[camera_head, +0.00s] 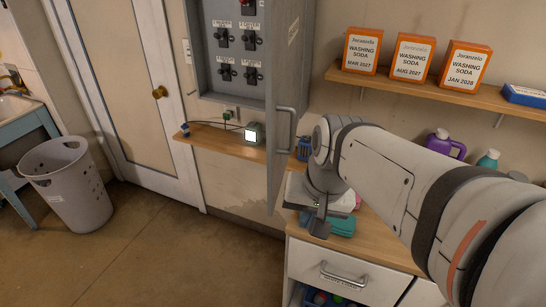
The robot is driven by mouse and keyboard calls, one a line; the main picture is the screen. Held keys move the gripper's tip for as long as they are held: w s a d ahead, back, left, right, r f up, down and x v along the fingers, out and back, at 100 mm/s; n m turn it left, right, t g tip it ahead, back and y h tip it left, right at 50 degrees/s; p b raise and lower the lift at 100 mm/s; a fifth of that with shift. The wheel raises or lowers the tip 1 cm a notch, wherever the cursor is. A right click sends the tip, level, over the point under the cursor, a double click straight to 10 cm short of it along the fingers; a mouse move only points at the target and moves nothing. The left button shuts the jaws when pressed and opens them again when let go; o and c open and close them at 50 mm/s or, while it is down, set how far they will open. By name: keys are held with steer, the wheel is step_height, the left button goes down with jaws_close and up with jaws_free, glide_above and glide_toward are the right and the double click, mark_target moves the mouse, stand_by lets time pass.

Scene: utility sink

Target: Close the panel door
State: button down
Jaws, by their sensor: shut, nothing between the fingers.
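The grey wall panel (201,70) stands open at the top centre, showing several black switches inside. Its grey panel door (291,65) is swung well out from the box and appears nearly edge-on, with a bar handle (287,123) on the face toward the right. My gripper (319,230) is shut and empty, pointing down to the right of the door's lower part. It appears apart from the door, over the counter area. The arm hides part of the counter and wall behind it.
The counter (366,243) at right holds bottles and a teal case (340,226). Washing soda boxes (411,57) stand on an upper shelf. Floor at lower left is clear.

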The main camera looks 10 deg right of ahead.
steer(key=w+d+m+y+b, duration=0.2)
steer(key=w+d+m+y, duration=0.3)
steer(key=m, duration=0.6)
steer(key=m+t+y, duration=0.1)
steer(key=m+y, duration=0.1)
steer(key=m, duration=0.6)
glide_toward(275, 186)
step_height(275, 186, down, 4)
steer(key=shift+w+a+f, duration=0.1)
steer(key=shift+w+a, duration=0.15)
steer(key=shift+a, duration=0.35)
steer(key=shift+w+a, duration=0.2)
steer(key=shift+a, duration=0.45)
steer(key=shift+w+a+f, duration=0.1)
steer(key=shift+w+a, duration=0.15)
steer(key=shift+a, duration=0.35)
steer(key=shift+t, duration=0.3)
